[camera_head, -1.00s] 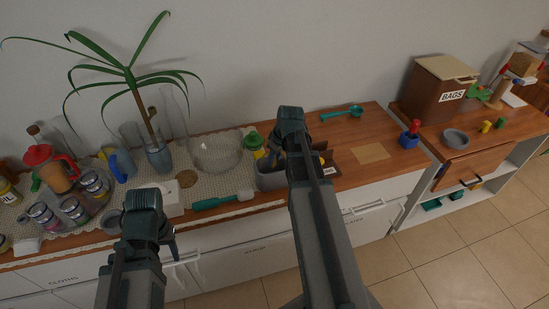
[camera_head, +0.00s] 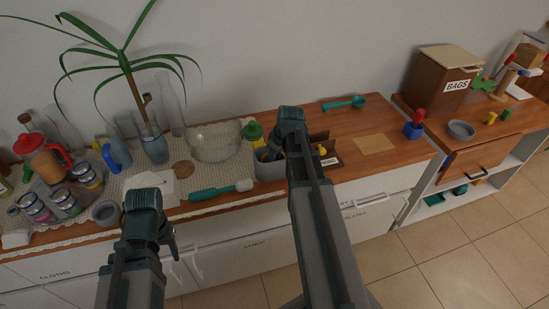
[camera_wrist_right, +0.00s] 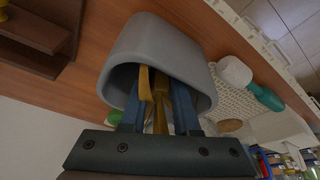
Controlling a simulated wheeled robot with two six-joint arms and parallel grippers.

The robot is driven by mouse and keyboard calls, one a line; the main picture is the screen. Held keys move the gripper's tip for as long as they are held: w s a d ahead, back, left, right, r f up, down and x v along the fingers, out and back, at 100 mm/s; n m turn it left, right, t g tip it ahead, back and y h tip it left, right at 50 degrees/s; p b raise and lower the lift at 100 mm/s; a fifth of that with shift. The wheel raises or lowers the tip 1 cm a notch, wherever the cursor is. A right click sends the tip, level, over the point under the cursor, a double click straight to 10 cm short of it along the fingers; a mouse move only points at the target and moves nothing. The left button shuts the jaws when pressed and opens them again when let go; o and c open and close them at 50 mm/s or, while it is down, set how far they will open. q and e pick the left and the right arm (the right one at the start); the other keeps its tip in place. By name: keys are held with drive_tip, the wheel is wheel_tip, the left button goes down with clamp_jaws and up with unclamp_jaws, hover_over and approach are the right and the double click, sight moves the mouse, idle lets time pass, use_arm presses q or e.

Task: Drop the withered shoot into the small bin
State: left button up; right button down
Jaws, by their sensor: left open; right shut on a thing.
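The small bin, a grey rounded container, (camera_head: 271,171) stands at the counter's front edge; its mouth also shows in the right wrist view (camera_wrist_right: 158,45). My right gripper (camera_wrist_right: 158,112) is shut on a thin yellow-brown piece, which looks like the withered shoot (camera_wrist_right: 160,118). Its blue fingers and the shoot are at the bin's mouth and overlap the opening; how deep they reach I cannot tell. In the head view, my right wrist hides part of this. My left gripper (camera_head: 172,240) is open, low in front of the counter; its fingers are mostly hidden.
A green-yellow bottle (camera_head: 253,131) and a glass bowl (camera_head: 215,143) stand behind and left of the bin. A teal-handled brush (camera_head: 220,190) lies left of it. A potted plant (camera_head: 153,147), jars and a red-lidded jug (camera_head: 42,157) crowd the left. A tan mat (camera_head: 374,144) lies right.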

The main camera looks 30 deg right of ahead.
drive_tip(key=shift+f+b, duration=0.5)
drive_tip(key=c, duration=0.6)
unclamp_jaws()
drive_tip(key=shift+o, duration=0.2)
drive_tip(key=shift+s, duration=0.1)
drive_tip(key=p+v, duration=1.3)
drive_tip(key=shift+r, duration=0.45)
drive_tip(key=shift+d, duration=0.1)
